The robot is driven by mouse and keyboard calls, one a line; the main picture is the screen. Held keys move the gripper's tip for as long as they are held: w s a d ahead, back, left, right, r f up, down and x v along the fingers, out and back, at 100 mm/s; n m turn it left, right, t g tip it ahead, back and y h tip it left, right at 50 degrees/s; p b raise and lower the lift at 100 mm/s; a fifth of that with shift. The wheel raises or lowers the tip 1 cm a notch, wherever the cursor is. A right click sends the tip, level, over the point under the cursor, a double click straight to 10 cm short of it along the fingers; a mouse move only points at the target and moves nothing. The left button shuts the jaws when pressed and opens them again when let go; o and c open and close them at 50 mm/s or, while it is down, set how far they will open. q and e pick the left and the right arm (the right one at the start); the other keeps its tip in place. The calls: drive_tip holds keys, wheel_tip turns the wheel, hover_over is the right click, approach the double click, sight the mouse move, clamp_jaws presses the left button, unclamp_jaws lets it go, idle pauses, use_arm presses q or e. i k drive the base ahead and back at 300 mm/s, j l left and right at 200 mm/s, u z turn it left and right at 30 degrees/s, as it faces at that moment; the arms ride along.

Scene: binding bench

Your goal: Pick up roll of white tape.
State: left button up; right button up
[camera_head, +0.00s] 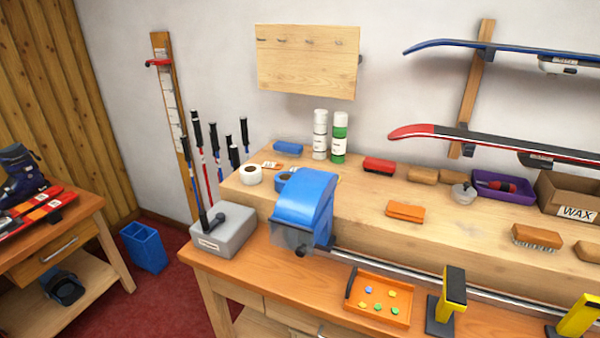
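The white roll looks unobstructed from above. Neither of my grippers shows in this view.
A blue-hooded machine (303,205) and a grey box (224,232) stand in front of the rolls. Ski poles (204,165) rise at the left. White and green cans (339,137) and a blue block (288,148) are behind. An orange tray (382,313) lies in front.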

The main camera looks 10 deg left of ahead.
sight(250, 174)
drive_tip(key=j+z, duration=0.9)
drive_tip(key=k+j+z, duration=0.1)
drive_tip(key=j, duration=0.3)
drive_tip(key=k+j+z, duration=0.1)
drive_tip(key=j, duration=0.25)
drive_tip(key=k+j+z, duration=0.1)
drive_tip(key=j, duration=0.3)
